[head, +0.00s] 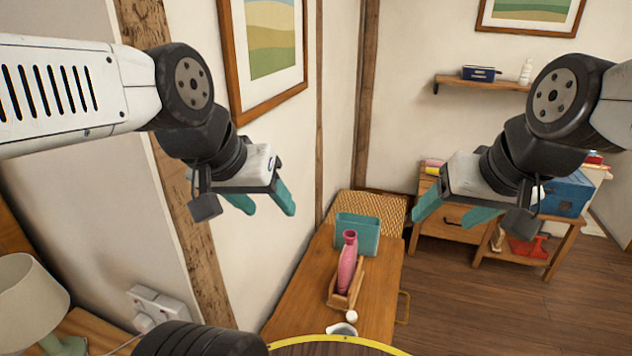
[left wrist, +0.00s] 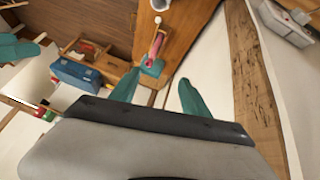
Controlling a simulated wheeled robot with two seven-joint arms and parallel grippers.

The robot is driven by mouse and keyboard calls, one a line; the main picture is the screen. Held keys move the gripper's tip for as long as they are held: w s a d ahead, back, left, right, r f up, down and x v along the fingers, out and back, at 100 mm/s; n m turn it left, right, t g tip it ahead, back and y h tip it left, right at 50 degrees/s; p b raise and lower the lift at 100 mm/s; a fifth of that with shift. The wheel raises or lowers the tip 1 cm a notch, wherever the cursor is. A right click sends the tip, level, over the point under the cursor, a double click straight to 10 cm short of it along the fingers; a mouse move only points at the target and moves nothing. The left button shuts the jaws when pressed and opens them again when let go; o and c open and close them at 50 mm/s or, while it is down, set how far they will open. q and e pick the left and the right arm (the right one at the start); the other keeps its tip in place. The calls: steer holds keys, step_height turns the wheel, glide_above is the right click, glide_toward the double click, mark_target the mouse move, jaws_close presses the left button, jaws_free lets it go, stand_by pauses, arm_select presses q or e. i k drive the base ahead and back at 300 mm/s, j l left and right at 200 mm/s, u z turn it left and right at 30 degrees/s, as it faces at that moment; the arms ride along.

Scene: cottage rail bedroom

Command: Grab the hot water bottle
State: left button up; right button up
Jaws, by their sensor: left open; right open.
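The pink hot water bottle (head: 347,262) stands upright in a small wooden holder (head: 346,292) on the wooden table (head: 300,310). It also shows small in the left wrist view (left wrist: 156,44), beyond my fingertips. My left gripper (head: 264,206) is open and empty, up and to the left of the bottle, well apart from it. Its teal fingers also frame a gap in the left wrist view (left wrist: 160,93). My right gripper (head: 464,215) is open and empty, up and to the right of the bottle.
A teal box (head: 357,236) stands just behind the bottle. A white cup (head: 343,329) and a small white item (head: 352,316) sit in front. A woven seat (head: 380,207) is behind. A lamp (head: 30,300) stands at lower left. A blue case (head: 565,192) rests on a side table at right.

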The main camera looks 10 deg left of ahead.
mark_target(346, 263)
steer(key=l+u, duration=0.4)
steer(key=k+l+u, duration=0.1)
steer(key=l+u, duration=0.25)
steer(key=j, duration=0.1)
